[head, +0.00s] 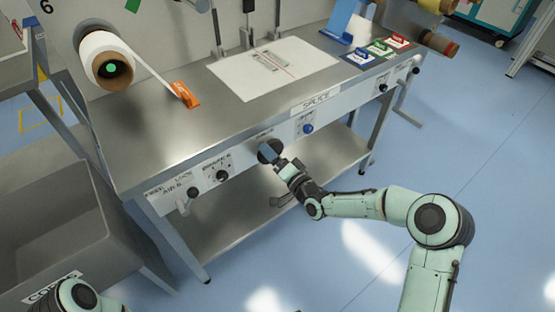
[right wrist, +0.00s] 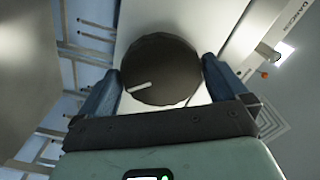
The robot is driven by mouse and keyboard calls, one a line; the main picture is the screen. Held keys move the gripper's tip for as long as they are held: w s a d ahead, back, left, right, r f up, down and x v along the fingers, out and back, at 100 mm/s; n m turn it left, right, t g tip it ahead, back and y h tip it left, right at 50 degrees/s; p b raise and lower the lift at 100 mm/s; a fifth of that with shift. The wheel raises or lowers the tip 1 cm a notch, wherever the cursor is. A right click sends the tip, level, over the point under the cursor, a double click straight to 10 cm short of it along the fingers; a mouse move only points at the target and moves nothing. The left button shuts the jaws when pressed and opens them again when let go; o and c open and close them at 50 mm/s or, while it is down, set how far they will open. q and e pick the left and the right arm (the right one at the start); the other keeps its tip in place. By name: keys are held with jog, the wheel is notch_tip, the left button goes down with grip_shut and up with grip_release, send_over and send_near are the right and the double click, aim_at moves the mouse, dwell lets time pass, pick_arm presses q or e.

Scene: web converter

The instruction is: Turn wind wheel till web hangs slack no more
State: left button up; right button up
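The wind wheel, a round black knob (head: 268,151) with a pale pointer mark, sits on the white front panel of the steel bench. It fills the middle of the right wrist view (right wrist: 160,68), its mark pointing left and slightly down. My right gripper (head: 272,156) reaches it from the front. Its two dark blue fingers lie on either side of the knob and appear to touch its rim. The white web (head: 150,73) runs from a roll (head: 96,50) at the left down to an orange piece (head: 185,95) on the bench. My left gripper is out of view.
Smaller black knobs (head: 222,175) and a blue knob (head: 308,128) share the panel. A white splice plate (head: 272,68) lies on the bench. Red, green and blue blocks (head: 380,48) sit at the right. A grey bin (head: 75,225) stands at the left.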

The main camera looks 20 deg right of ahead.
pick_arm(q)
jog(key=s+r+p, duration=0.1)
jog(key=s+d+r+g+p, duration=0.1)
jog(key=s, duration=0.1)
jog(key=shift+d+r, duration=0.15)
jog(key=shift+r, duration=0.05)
pick_arm(e)
jog(key=v, duration=1.3)
jog(key=shift+s, duration=0.2)
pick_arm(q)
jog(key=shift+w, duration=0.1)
